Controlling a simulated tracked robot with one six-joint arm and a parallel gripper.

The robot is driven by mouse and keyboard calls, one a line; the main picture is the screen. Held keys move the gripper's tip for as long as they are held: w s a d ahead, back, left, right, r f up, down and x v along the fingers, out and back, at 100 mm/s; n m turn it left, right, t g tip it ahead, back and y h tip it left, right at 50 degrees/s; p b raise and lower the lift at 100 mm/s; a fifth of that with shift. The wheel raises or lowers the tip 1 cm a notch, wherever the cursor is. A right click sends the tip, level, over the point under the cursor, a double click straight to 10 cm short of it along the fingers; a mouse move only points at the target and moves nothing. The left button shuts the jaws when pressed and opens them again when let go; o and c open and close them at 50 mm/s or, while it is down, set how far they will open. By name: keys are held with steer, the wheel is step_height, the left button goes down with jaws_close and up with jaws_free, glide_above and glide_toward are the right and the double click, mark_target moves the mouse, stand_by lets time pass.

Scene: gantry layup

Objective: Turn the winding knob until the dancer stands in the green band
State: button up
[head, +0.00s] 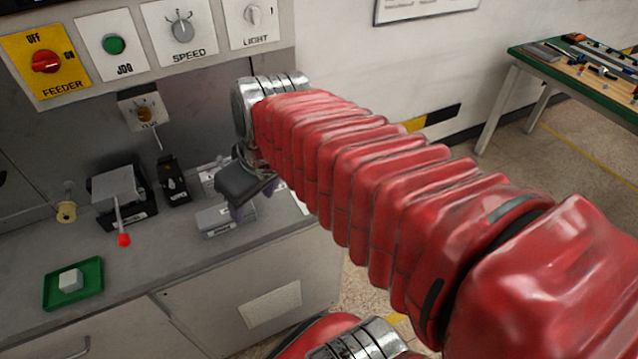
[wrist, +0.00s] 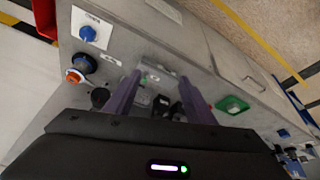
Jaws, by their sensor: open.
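I cannot pick out a dancer or its green band in either view. No knob carries a readable winding label; in the wrist view a blue knob (wrist: 87,33) sits on a white plate, with a dark blue round knob (wrist: 83,63) and an orange knob (wrist: 74,76) near it at the left. My gripper (wrist: 160,76) is open, its purple fingers spread with no object held between them. In the head view my gripper (head: 238,213) hangs above the right part of the grey counter, near a small grey box. My red arm hides much of what lies behind it.
The panel holds a red feeder switch (head: 47,61), a green jog button (head: 114,44), a speed knob (head: 181,28) and a light knob (head: 254,15). A lever with a red ball (head: 124,240) and a green tray (head: 51,294) stand on the counter's left. A workbench (head: 513,49) stands far right.

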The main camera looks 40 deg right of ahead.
steer(key=d+f+n, duration=0.1)
steer(key=d+f, duration=0.1)
steer(key=d, duration=0.9)
steer(key=w+d+f+n+y, duration=0.1)
steer(key=d+f, duration=0.1)
steer(key=d, duration=1)
steer(key=shift+f, duration=0.25)
steer(key=shift+f, duration=0.15)
steer(key=x, duration=1.3)
steer(key=shift+w+a+f, duration=0.1)
steer(key=shift+a+f, duration=0.15)
steer(key=c, duration=1.1)
steer(key=shift+o, duration=0.2)
steer(key=shift+d, duration=0.15)
